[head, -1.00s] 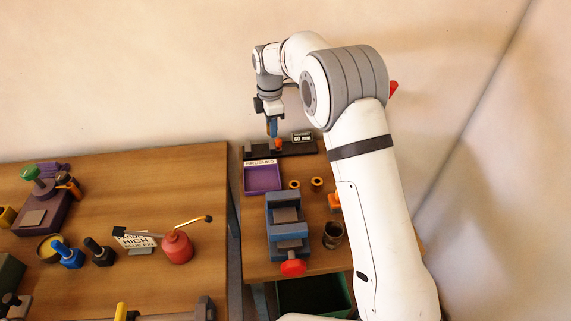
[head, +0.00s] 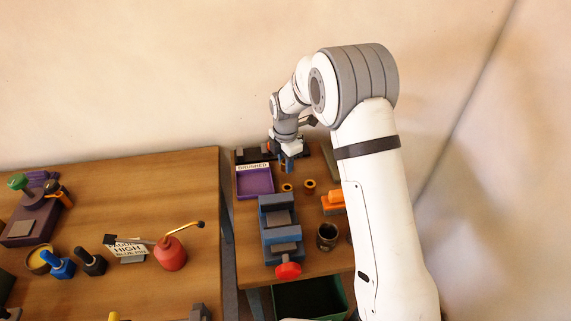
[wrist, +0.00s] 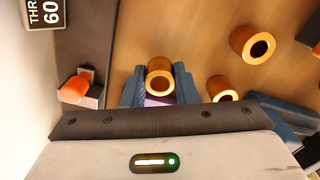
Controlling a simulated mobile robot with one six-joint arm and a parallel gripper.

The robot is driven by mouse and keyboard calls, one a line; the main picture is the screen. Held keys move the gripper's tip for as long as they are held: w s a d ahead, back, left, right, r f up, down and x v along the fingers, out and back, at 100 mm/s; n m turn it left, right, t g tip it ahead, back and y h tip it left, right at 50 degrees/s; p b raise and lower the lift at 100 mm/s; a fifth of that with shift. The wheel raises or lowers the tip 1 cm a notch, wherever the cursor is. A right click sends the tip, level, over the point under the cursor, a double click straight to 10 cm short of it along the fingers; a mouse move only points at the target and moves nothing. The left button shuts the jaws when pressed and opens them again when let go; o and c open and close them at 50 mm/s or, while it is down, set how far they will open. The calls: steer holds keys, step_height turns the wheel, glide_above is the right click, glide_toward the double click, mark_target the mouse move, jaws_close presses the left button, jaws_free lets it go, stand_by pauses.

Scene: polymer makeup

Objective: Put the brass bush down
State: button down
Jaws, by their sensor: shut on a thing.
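A brass bush (wrist: 160,76) is held between the two blue fingers of my gripper (wrist: 159,72) in the wrist view. In the head view my gripper (head: 288,163) hangs low over the right bench, just right of the purple tray (head: 255,194) labelled "BRUSHED"; the held bush cannot be made out there. Two other brass bushes (head: 287,187) (head: 309,187) stand on the wood in front of my gripper. They also show in the wrist view, a larger one (wrist: 253,45) and a smaller one (wrist: 222,88). I cannot tell whether the held bush touches the bench.
A blue vise (head: 280,228) with a red knob stands in front of the tray. An orange item (head: 333,203) and a dark metal cup (head: 327,237) are to its right. A dark fixture with an orange tip (wrist: 75,88) is close at the left in the wrist view. A gap separates the benches.

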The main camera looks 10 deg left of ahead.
steer(key=shift+f, duration=0.7)
steer(key=shift+f, duration=0.15)
steer(key=c, duration=1.1)
jaws_free()
steer(key=shift+c, duration=0.2)
